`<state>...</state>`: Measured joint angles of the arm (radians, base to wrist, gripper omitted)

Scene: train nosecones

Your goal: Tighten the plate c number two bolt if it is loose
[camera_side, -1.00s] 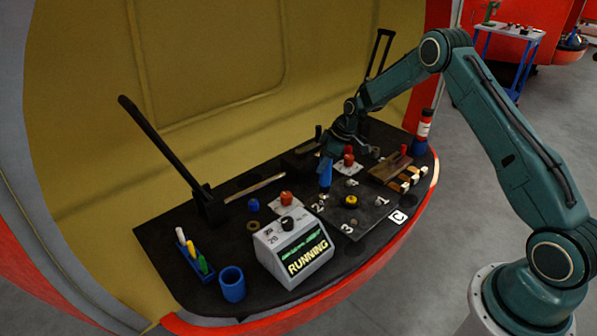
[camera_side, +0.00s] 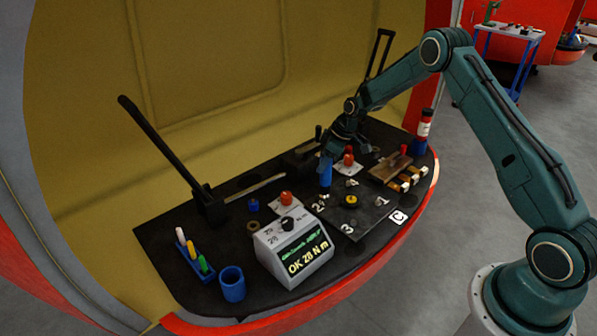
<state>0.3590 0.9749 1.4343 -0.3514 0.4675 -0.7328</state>
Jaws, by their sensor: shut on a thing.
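Plate C (camera_side: 368,213) is a dark plate on the black bench, with a white C label (camera_side: 398,217) at its front right corner. White numerals mark its bolts, and a yellow-and-black round piece (camera_side: 351,200) sits near its middle. My gripper (camera_side: 328,160) is shut on a blue tool (camera_side: 325,174), which stands upright with its lower end by the number 2 (camera_side: 318,206). The tool hides the number two bolt. A grey controller box (camera_side: 292,249) at the front shows "OK 28 N m" in yellow-green.
A blue cup (camera_side: 232,285) and a blue rack of coloured markers (camera_side: 196,258) stand front left. Red knobs on white plates (camera_side: 286,198) sit behind the box. A tall black lever (camera_side: 160,145) rises at left.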

